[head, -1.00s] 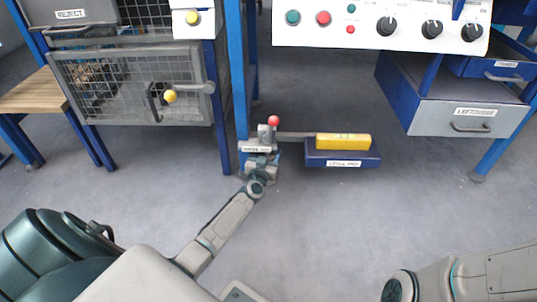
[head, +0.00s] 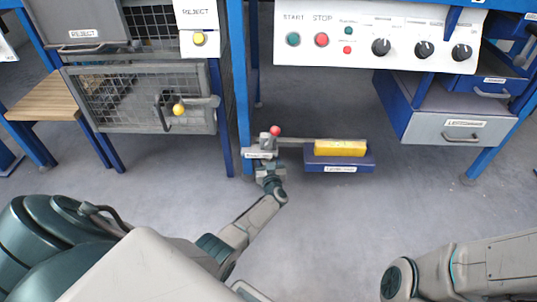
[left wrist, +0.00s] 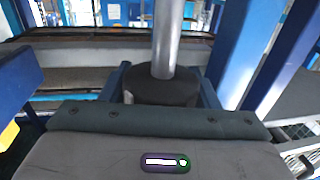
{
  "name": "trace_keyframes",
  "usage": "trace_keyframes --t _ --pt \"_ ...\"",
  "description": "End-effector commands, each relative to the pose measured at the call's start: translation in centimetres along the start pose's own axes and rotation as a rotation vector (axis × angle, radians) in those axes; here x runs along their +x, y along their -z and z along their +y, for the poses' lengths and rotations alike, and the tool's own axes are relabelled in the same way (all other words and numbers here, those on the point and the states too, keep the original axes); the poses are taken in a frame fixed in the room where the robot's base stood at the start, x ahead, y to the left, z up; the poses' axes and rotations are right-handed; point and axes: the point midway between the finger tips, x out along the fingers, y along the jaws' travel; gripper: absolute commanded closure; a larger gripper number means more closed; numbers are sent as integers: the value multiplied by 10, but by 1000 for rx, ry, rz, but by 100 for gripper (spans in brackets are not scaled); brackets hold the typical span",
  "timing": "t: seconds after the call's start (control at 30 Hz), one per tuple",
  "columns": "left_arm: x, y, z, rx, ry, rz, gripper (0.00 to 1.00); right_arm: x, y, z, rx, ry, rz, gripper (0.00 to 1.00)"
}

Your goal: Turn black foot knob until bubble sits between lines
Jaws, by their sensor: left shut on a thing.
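The black foot knob (left wrist: 160,88) is a dark round piece with a grey metal rod rising from it in the left wrist view. My left gripper (left wrist: 162,92) is shut on it, one finger on each side. In the head view my left gripper (head: 268,168) is low at the blue post, and it hides the knob there. The yellow level (head: 340,148) lies on a labelled blue pad (head: 362,163) to the right of the gripper. Its bubble and lines are too small to make out. My right gripper is out of view.
A red ball (head: 275,130) tops a small fitting just above my left gripper. A blue post (head: 238,90) stands beside it. A mesh basket door (head: 140,98) is at left, a grey drawer (head: 455,127) at right. The floor in front is clear.

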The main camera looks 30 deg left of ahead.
Motion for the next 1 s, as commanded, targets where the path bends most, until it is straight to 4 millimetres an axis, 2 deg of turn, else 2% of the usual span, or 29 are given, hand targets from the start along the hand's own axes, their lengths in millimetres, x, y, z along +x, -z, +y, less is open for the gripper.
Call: trace_keyframes --t 0.23,0.7,0.73,0.8,1.0 --pt "0 0 -1 -1 76 -1 68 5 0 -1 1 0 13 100" --pt "-1 -1 -2 -2 90 -2 68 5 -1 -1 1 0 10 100" --pt "-1 -1 -2 -2 90 -2 39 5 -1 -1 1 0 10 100" --pt "0 -1 -2 -1 90 -2 25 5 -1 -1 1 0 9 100" --pt "0 -1 -2 -1 90 -1 23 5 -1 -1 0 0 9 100"
